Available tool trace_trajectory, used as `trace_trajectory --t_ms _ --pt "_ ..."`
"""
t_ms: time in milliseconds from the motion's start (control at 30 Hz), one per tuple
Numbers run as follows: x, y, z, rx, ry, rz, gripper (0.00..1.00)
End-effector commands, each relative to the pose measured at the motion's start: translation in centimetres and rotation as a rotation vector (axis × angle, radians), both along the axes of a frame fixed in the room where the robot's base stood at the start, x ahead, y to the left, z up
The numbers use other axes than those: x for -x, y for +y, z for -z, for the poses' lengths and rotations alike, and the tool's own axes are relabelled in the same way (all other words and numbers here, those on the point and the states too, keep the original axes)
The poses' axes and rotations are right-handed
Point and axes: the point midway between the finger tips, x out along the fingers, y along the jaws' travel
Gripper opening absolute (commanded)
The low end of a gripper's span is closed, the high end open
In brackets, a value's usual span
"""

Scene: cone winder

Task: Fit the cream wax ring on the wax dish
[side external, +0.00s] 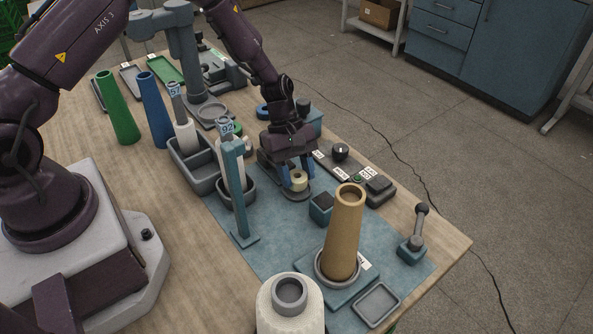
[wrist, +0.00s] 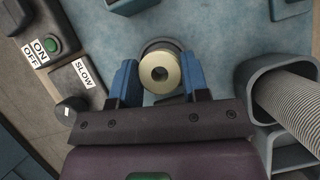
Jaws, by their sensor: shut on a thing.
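The cream wax ring (side external: 299,181) is between the blue fingertips of my gripper (side external: 296,183), which is shut on it. In the wrist view the ring (wrist: 160,73) lies flat to the camera, its centre hole showing, with a finger on either side of it (wrist: 160,82). The grey wax dish (side external: 296,197) is directly below the ring in the side view. In the wrist view a dark curved part of the dish rim (wrist: 159,43) shows beyond the ring. The ring hides most of the dish, and I cannot tell whether they touch.
A control strip with a black knob (side external: 340,151) and labels is right of my gripper. A small dark-topped block (side external: 321,207) and a tall tan cone (side external: 345,230) stand in front. A blue-grey post (side external: 237,190) and grey bin (side external: 203,181) stand left.

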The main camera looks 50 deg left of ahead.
Motion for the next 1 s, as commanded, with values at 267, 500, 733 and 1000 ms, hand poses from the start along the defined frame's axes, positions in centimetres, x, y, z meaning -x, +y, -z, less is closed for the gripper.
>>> trace_trajectory --t_ms 267,500,733,1000 --pt "-0.01 0.02 -0.01 0.000 0.000 0.000 0.20" --pt "0.00 0.02 0.27 0.000 0.000 -0.001 0.20" --pt "-0.02 0.02 0.58 0.000 0.000 -0.001 0.20" --pt "-0.02 0.06 0.65 -0.001 0.000 -0.001 0.20"
